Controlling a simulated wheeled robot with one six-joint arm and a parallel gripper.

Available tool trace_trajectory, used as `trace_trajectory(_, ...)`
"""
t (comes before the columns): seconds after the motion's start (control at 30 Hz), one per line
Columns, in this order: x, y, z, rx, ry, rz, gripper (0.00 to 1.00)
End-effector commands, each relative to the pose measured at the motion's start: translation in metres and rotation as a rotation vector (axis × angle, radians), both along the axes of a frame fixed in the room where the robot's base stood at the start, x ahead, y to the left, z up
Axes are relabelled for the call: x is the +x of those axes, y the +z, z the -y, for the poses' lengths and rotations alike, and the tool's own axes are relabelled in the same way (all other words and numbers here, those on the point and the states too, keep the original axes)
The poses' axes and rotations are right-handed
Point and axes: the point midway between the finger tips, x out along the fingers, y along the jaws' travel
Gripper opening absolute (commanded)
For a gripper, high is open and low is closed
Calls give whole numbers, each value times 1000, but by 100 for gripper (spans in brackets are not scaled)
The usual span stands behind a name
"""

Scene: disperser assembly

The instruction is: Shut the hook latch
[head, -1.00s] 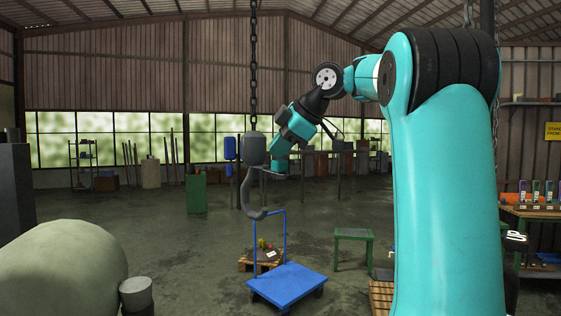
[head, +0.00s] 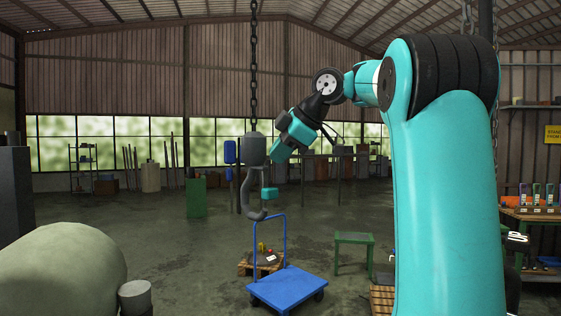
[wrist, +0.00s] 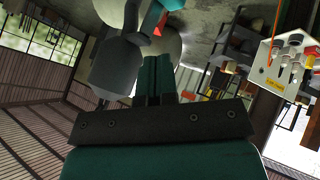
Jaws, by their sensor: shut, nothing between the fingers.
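The grey crane hook (head: 254,150) hangs from a chain, its curved lower part (head: 258,214) pointing down. A small teal piece (head: 270,191) shows at the hook's opening in the head view; I cannot tell whether it is the latch or part of my wrist. In the wrist view the hook's grey body (wrist: 118,68) is close, at upper left. A teal and red piece (wrist: 163,16) shows at the top, its identity unclear. My gripper (wrist: 154,62) is shut and empty, its fingers beside the hook; contact cannot be judged. The latch's position is unclear.
A blue trolley (head: 287,289) stands below the hook, with a loaded pallet (head: 260,260) behind it. A green stool (head: 354,240) stands to the right. A large rounded grey-green object (head: 62,270) fills the lower left. Open floor surrounds the trolley.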

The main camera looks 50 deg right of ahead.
Motion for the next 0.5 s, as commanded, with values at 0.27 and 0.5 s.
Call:
trace_trajectory(0.27,0,3,0,0,0,0,0)
trace_trajectory(0.5,1,18,0,-1,1,0,0)
